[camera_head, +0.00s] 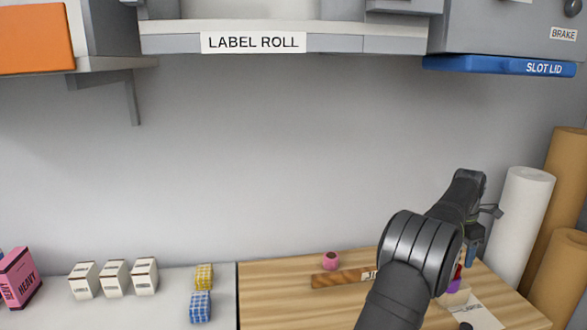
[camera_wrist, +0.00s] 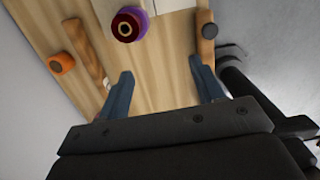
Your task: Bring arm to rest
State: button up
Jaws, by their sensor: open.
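My arm reaches over the wooden board (camera_head: 290,308) at the right of the head view. My gripper (camera_head: 477,238) is mostly hidden there behind my own wrist. In the wrist view my gripper (camera_wrist: 162,88) has its two blue-grey fingers spread wide apart. Nothing shows between them but bare board. A purple and dark red roll (camera_wrist: 129,24) stands beyond the fingers, apart from them.
A wooden bar (camera_head: 338,280) and a small pink roll (camera_head: 331,261) are on the board. Small white boxes (camera_head: 115,277) stand at left. A shelf labelled LABEL ROLL (camera_head: 170,44) hangs above.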

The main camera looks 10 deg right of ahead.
jog(key=w+a+f, duration=0.1)
jog(key=w+a, duration=0.7)
jog(key=a, duration=0.3)
jog(key=w+a+f, duration=0.1)
jog(key=w+a, duration=0.1)
jog(key=a, duration=0.9)
jog(key=w+a+f+n, duration=0.1)
jog(key=w+a+f, duration=0.1)
jog(key=a, duration=0.9)
jog(key=w+a+f+n, duration=0.1)
jog(key=w+a, duration=0.2)
jog(key=a, duration=0.8)
jog(key=shift+w+a+f, duration=0.25)
jog(key=shift+f, duration=0.05)
